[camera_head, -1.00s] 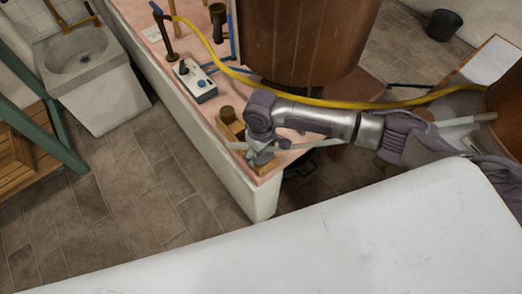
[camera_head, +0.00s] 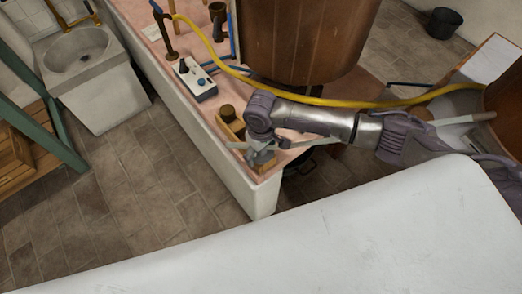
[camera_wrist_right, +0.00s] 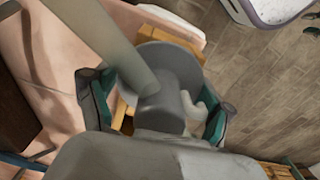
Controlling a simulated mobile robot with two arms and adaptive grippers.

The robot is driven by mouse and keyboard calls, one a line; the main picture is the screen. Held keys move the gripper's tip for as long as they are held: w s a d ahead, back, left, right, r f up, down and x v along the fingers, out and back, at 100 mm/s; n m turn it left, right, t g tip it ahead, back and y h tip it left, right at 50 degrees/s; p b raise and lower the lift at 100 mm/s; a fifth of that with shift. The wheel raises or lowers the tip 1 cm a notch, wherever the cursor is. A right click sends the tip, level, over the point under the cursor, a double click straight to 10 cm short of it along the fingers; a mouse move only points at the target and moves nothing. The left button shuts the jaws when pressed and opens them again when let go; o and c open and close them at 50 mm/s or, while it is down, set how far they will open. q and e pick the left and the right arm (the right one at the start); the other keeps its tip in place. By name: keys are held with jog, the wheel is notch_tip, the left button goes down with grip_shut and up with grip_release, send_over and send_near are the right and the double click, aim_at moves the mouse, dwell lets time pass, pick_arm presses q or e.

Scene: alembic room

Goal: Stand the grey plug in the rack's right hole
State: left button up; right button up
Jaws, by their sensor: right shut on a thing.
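The wooden rack (camera_head: 228,130) stands near the front corner of the pink counter, with a brown plug (camera_head: 228,112) upright in its left part. My right gripper (camera_head: 260,158) is over the rack's right end, pointing down. In the wrist view its teal-padded fingers (camera_wrist_right: 158,106) are shut on the grey plug (camera_wrist_right: 178,68), whose round, wide part shows between them. The orange-yellow wood of the rack (camera_wrist_right: 126,108) shows beneath the plug. The right hole is hidden, so I cannot tell whether the plug is in it. My left gripper is not in view.
A pale rod (camera_head: 455,121) runs across near my right arm. A yellow hose (camera_head: 330,102) passes behind the arm, in front of a large copper vessel (camera_head: 305,45). A control box (camera_head: 193,80) stands on the counter (camera_head: 215,95). A white surface (camera_head: 330,235) fills the foreground.

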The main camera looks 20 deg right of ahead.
jog(key=shift+f+p, duration=0.15)
jog(key=shift+p, duration=0.2)
jog(key=shift+f, duration=0.25)
dwell(1.0)
jog(key=o, duration=1)
jog(key=shift+o, duration=0.2)
jog(key=shift+r, duration=0.1)
jog(key=shift+r+p, duration=3.45)
jog(key=shift+p, duration=0.85)
